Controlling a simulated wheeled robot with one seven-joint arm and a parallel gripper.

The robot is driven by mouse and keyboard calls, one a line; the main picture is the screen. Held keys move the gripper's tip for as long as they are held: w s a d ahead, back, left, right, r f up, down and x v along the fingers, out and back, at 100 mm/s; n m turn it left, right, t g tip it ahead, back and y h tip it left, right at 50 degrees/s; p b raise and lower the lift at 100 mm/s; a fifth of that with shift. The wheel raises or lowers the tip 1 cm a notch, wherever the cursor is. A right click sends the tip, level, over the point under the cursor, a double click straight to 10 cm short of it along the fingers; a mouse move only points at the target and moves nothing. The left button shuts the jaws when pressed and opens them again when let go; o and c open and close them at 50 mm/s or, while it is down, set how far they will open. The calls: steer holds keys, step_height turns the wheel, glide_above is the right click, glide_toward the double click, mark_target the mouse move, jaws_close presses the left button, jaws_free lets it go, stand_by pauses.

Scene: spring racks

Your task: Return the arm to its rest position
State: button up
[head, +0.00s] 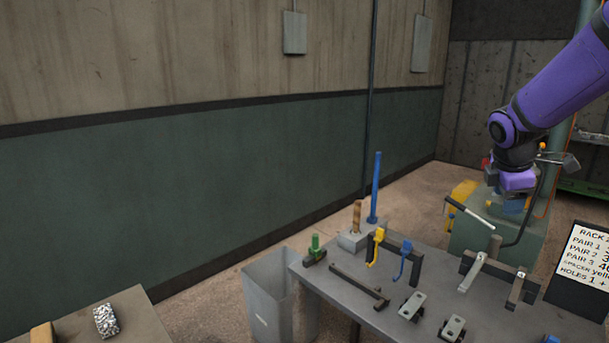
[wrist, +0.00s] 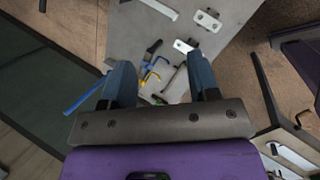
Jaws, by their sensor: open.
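My purple arm (head: 560,80) reaches in from the upper right of the head view. My gripper (head: 510,207) points down beyond the far right part of the grey workbench (head: 345,293), and the arm partly hides its fingers there. In the wrist view my gripper (wrist: 162,78) shows two blue fingers spread wide apart. Nothing is held between them. The bench with its small parts lies below and beyond the fingertips, and no contact with them shows.
A blue post (head: 375,188), a yellow hook (head: 376,247) and a blue hook (head: 403,262) stand at the bench's far side. A sign (head: 588,262) is at the right. A grey bin (head: 269,300) stands left of the bench. The floor beside the wall is clear.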

steer(key=s+a+r+m+t+y, duration=0.1)
steer(key=s+a+r+m+y, duration=0.1)
steer(key=s+a+m, duration=0.5)
steer(key=s+a+r+m+t+y, duration=0.1)
steer(key=s+a+r+m, duration=0.3)
steer(key=s, duration=1.3)
steer(key=a+m+y, duration=0.1)
steer(key=a+m, duration=0.2)
steer(key=a, duration=0.3)
steer(key=shift+s+a+r+t, duration=0.25)
steer(key=shift+s+r+t, duration=0.05)
steer(key=shift+s+r, duration=0.05)
